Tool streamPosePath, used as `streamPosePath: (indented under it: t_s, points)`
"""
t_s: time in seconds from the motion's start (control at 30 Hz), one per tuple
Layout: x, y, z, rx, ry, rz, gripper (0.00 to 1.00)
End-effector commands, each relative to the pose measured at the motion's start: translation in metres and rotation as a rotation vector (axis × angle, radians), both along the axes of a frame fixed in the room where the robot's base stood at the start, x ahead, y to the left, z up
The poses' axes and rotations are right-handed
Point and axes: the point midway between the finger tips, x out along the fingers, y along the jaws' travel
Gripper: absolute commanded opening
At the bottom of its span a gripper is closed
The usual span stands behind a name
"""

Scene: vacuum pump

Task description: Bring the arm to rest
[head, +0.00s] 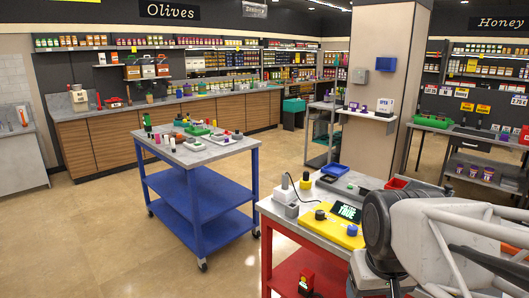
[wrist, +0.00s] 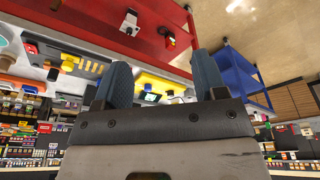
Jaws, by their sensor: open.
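My gripper (wrist: 160,64) shows in the wrist view with its two blue-grey fingers wide apart and nothing between them. The wrist view is upside down, with the floor at the top. In the head view my arm is folded at the lower right, beside the red workbench (head: 285,232). My fingers cannot be made out in the head view. A yellow device with a dark display (head: 347,212) lies on the bench's grey top, left of my arm. The yellow device also shows beyond the fingers in the wrist view (wrist: 158,83).
A blue cart (head: 197,190) with small items on its top stands left of the red bench. A blue tray (head: 335,169) and a red tray (head: 396,184) lie on the red bench. A beige pillar (head: 377,95) stands behind. The floor (head: 110,240) at left is clear.

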Motion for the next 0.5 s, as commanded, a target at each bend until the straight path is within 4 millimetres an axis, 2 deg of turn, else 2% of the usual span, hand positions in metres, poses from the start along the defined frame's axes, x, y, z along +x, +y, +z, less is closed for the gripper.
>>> streamPosePath:
  t_s: [0.1,0.2,0.5]
  points:
    - [-0.019,0.002,-0.005,0.005,-0.01,-0.018,0.65]
    - [-0.028,0.003,-0.008,0.008,-0.016,-0.031,0.65]
    - [-0.034,0.004,-0.011,0.011,-0.017,-0.037,0.65]
